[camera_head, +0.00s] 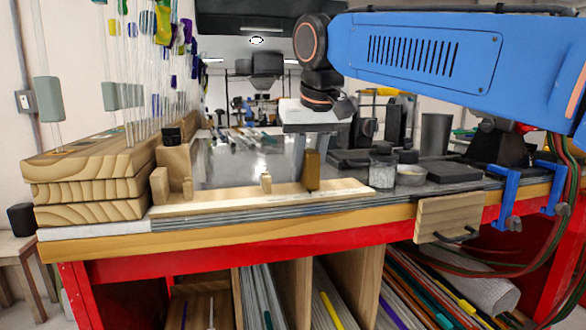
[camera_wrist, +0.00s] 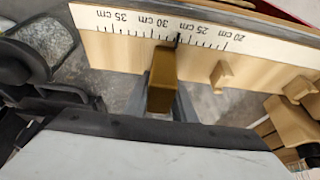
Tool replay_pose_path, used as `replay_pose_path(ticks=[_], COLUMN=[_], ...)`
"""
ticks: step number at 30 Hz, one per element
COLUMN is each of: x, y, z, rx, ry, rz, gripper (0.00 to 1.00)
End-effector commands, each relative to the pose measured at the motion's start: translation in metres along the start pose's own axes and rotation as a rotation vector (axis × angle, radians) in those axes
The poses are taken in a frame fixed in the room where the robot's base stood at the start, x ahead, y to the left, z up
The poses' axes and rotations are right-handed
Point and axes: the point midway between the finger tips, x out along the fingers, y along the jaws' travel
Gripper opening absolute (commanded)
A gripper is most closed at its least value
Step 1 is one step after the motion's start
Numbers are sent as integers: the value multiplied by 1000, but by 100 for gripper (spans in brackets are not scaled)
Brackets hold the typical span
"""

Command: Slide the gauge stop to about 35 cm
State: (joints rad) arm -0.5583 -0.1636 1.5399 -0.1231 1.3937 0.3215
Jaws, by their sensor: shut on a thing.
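The gauge stop (camera_head: 311,171) is a brass-coloured upright block on the pale wooden gauge board (camera_head: 225,199). In the wrist view the stop (camera_wrist: 162,80) stands beside the white scale (camera_wrist: 200,32), which shows labels from 20 to 35 cm. A dark mark at the scale near the stop lies between the 25 and 30 cm labels; the exact reading is unclear. My gripper (camera_wrist: 162,97) is shut on the stop, with a grey finger on each side.
A small wooden peg (camera_head: 266,182) stands on the board left of the stop. A taller wooden block (camera_head: 174,168) is at the board's left end. Upright glass rods fill the left.

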Motion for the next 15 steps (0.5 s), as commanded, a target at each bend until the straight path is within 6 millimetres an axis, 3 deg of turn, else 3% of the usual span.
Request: replay_pose_path(ticks=[6,15], x=[0,0], y=[32,45], z=[0,0], rx=[4,0], ry=[2,2], rz=[2,0], gripper=[0,0])
